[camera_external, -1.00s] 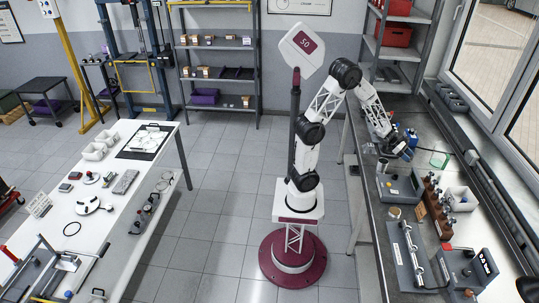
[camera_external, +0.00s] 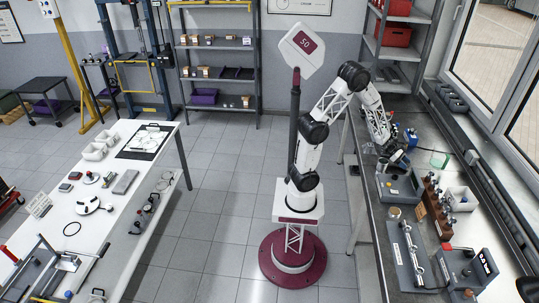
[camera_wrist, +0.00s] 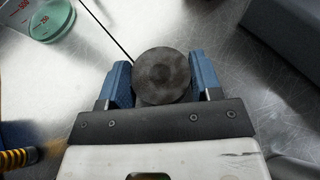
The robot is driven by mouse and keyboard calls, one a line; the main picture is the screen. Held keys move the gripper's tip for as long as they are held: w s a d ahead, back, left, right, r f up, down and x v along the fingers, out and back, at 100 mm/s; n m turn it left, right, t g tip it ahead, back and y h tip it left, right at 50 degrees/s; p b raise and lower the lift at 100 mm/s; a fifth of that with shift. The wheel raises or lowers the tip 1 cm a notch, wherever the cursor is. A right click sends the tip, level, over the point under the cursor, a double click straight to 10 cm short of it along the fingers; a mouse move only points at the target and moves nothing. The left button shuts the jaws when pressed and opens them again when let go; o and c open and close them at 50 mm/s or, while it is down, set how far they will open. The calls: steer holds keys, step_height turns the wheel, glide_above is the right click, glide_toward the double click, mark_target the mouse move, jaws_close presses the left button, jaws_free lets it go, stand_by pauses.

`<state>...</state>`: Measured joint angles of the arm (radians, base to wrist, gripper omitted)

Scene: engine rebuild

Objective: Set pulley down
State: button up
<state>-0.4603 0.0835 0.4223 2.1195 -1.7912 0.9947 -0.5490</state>
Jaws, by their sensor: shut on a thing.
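The pulley (camera_wrist: 161,76) shows in the wrist view as a round dark grey disc seen face on. My gripper (camera_wrist: 162,78) is shut on it, with a blue finger pad on each side of its rim. Bare metal bench top (camera_wrist: 245,85) shows around and beneath it, but I cannot tell whether the pulley touches the bench. In the external view my gripper (camera_external: 394,161) is low over the right-hand bench, near the grey box; the pulley is too small and hidden to make out there.
A beaker with green liquid (camera_wrist: 50,20) stands at upper left in the wrist view. A grey fixture (camera_wrist: 290,35) is at upper right. In the external view a grey box (camera_external: 402,184), a brown block with several parts (camera_external: 435,205) and a white bin (camera_external: 461,198) stand nearby.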

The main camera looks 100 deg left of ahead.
steer(key=shift+f, duration=0.6)
steer(key=shift+f, duration=0.15)
steer(key=o, duration=1.1)
steer(key=shift+s+r, duration=0.1)
steer(key=shift+r, duration=0.1)
steer(key=shift+v, duration=5.9)
